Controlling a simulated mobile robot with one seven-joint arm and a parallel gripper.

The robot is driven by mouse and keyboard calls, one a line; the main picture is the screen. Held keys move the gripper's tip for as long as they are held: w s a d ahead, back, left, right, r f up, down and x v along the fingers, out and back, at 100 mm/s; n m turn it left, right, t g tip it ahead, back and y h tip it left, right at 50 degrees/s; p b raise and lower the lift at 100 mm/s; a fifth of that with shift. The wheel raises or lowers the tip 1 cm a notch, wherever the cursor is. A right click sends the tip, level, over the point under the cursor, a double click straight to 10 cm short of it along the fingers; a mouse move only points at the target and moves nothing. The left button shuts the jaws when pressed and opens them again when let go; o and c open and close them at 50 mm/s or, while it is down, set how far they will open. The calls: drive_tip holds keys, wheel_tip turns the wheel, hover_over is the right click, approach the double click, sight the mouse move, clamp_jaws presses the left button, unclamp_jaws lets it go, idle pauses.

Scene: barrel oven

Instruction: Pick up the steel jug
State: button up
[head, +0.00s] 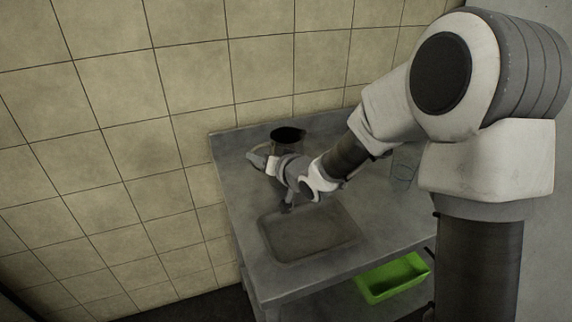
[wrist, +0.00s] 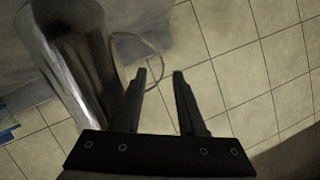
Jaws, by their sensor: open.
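The steel jug (head: 288,134) stands near the back left of the metal counter, partly hidden behind my wrist in the head view. Its mouth looks dark. In the wrist view the shiny jug body (wrist: 75,62) fills the upper left, and its thin looped handle (wrist: 152,43) reaches toward my fingers. In the head view the fingers are hard to make out.
The metal counter (head: 232,185) has a sunken sink basin (head: 310,232) in front of my gripper. A clear or wire-like item (head: 404,168) stands to the right. A green tub (head: 392,279) sits below the counter. A tiled wall (head: 115,120) runs behind and left.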

drive_tip(key=x, duration=0.8)
drive_tip(key=shift+a+b, duration=0.2)
drive_tip(key=shift+b, duration=0.25)
drive_tip(key=shift+s+r, duration=0.1)
drive_tip(key=shift+c, duration=0.2)
clamp_jaws()
drive_tip(key=shift+r, duration=0.1)
idle(0.6)
